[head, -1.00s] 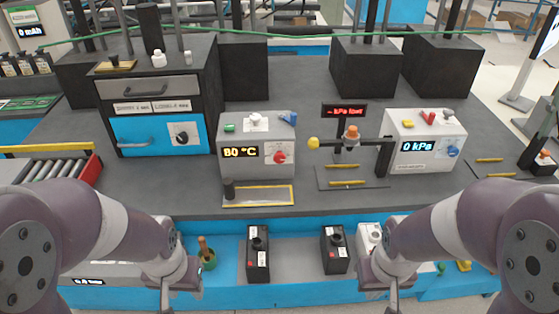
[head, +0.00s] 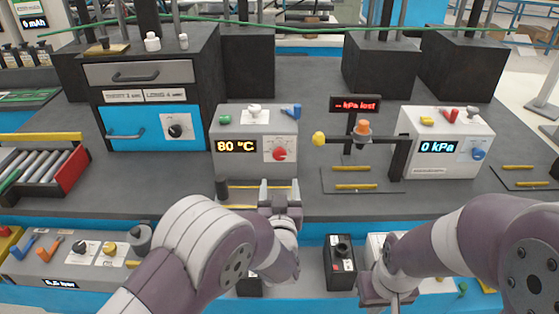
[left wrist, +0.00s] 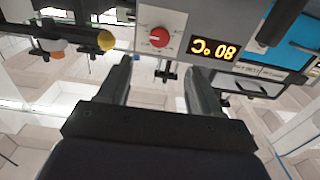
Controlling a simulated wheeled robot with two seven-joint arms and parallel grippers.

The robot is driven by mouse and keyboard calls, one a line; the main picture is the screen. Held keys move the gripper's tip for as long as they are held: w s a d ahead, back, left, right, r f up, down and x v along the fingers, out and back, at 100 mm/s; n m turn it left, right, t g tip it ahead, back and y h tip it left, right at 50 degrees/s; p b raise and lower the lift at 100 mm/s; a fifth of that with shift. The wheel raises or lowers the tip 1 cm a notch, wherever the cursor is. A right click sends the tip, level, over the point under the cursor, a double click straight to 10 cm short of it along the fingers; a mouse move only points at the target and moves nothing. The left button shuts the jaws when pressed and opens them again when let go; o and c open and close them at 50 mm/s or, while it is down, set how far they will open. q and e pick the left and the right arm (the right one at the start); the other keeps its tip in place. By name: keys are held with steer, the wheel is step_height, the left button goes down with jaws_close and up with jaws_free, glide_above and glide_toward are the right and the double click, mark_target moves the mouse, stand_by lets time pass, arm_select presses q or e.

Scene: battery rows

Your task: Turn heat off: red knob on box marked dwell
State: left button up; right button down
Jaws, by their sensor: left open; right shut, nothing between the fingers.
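The red knob (head: 279,153) is on a white dial plate on the front of a grey box (head: 226,169), right of its yellow "80 °C" display. I cannot read a "dwell" mark on it. In the left wrist view the red knob (left wrist: 158,37) shows upside down, beyond the fingertips. My left gripper (head: 280,188) is open and empty, just in front of and below the knob, apart from it. Its spread fingers also show in the left wrist view (left wrist: 160,80). My right gripper (head: 391,302) is shut and empty, low at the front edge.
A green button (head: 224,121), white knob and blue lever (head: 291,110) sit on the box top. A yellow-ended bar (head: 318,139) juts out at right. A blue-fronted cabinet (head: 150,133) with a black knob stands left.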

mark_target(280, 157)
arm_select(q)
steer(key=w, duration=1.1)
steer(key=shift+w, duration=0.15)
steer(key=shift+f, duration=0.1)
steer(key=c, duration=1)
